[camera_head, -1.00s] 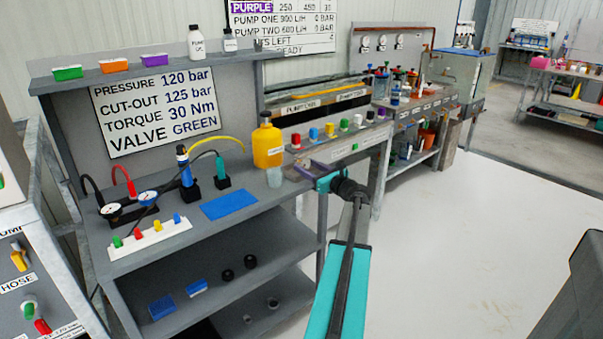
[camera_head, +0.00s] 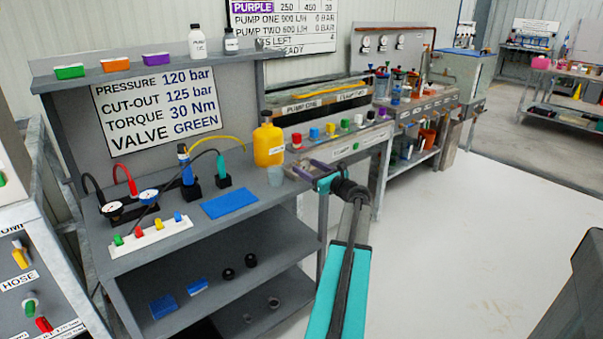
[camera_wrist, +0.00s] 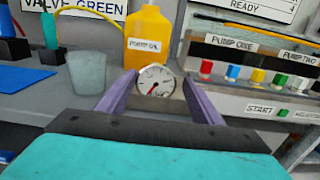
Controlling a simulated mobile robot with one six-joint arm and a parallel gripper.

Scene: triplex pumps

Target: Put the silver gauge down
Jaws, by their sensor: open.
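The silver gauge (camera_wrist: 156,82), with a round white dial and a red needle, shows between my gripper's two purple fingers in the wrist view. My gripper (camera_wrist: 158,88) is open, with a finger on each side of the gauge. Whether either finger touches it I cannot tell. The underside of the gauge is hidden, so its contact with the grey bench (camera_wrist: 60,104) is unclear. In the head view my gripper (camera_head: 302,168) is at the bench's right end, and the gauge is too small there to make out.
A clear cup (camera_head: 275,175) and a yellow oil bottle (camera_head: 268,145) stand close left of my gripper. A blue mat (camera_head: 229,203) and two other gauges lie farther left. The pump panel (camera_head: 345,148) with coloured knobs is close on the right.

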